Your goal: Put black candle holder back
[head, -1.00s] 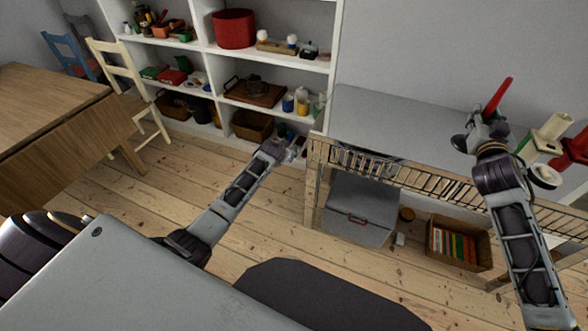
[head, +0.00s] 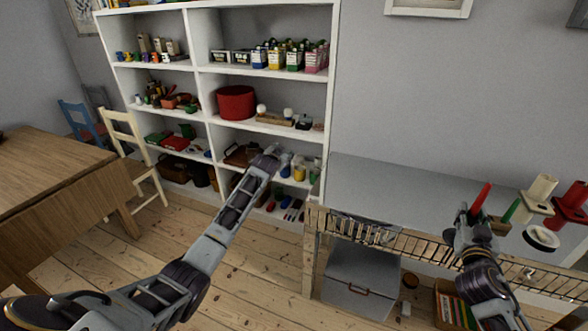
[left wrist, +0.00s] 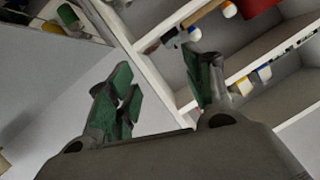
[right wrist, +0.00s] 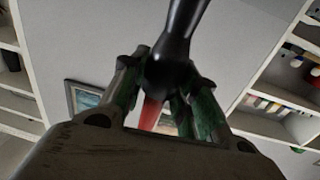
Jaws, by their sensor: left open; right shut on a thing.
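My right gripper (head: 468,222) is shut on the black candle holder and holds it over the front of the grey surface (head: 400,190). In the right wrist view the black holder (right wrist: 182,35) passes between the fingers (right wrist: 163,82). A red candle (head: 481,197) rises beside the gripper; part of it also shows between the fingers in the right wrist view (right wrist: 151,113). Most of the holder is hidden by the gripper in the head view. My left gripper (head: 277,158) is open and empty in front of the white shelf unit (head: 333,110); its fingers are apart in the left wrist view (left wrist: 158,80).
A green candle (head: 511,209), a cream candle piece (head: 541,190), a red candle piece (head: 573,198) and a white ring-shaped piece (head: 541,238) stand to the right of my right gripper.

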